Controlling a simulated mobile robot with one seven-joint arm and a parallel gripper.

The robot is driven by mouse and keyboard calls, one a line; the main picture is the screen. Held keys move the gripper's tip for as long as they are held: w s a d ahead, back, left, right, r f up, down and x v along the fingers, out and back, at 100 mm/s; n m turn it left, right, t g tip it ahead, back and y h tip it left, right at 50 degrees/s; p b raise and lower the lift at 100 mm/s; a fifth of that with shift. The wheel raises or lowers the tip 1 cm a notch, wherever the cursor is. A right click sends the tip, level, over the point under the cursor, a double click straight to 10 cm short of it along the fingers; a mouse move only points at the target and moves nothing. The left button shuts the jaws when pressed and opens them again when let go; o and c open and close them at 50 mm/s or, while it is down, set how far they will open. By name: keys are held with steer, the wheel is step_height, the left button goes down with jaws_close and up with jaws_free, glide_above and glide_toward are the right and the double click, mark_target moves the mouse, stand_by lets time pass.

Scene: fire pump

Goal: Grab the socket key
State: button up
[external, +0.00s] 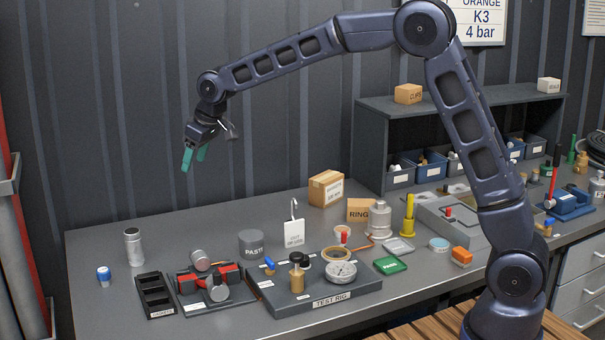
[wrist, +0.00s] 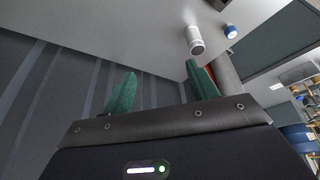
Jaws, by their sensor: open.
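My gripper (external: 194,158) is open and empty, high above the back left of the bench in the external view. Its two green fingers stand apart in the wrist view (wrist: 161,70), with nothing between them. I cannot tell for sure which item is the socket key. An upright yellow tool-like piece (external: 409,212) stands by the grey tray at the middle right. A red-handled tool (external: 551,188) stands at the blue holder on the far right. Both are far to the right of my gripper.
The bench (external: 100,235) holds a silver canister (external: 133,247), a blue-topped piece (external: 103,275), a black compartment tray (external: 154,295), a red fixture (external: 228,275) and the test rig board (external: 360,287). A shelf (external: 455,100) with blue bins stands at the back right. The back left is clear.

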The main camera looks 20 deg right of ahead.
steer(key=a+f+n, duration=0.1)
steer(key=a+f, duration=0.6)
steer(key=a, duration=0.5)
steer(key=n, duration=0.2)
glide_toward(104, 270)
steer(key=shift+g+y, duration=0.4)
steer(key=f, duration=0.1)
steer(key=w+f, duration=0.1)
steer(key=f, duration=0.1)
steer(key=w+a+f, duration=0.1)
steer(key=f, duration=0.1)
steer(key=shift+w+f, duration=0.1)
steer(key=shift+f, duration=0.05)
steer(key=shift+x, duration=2.5)
steer(key=shift+a, duration=0.1)
steer(key=c, duration=1.1)
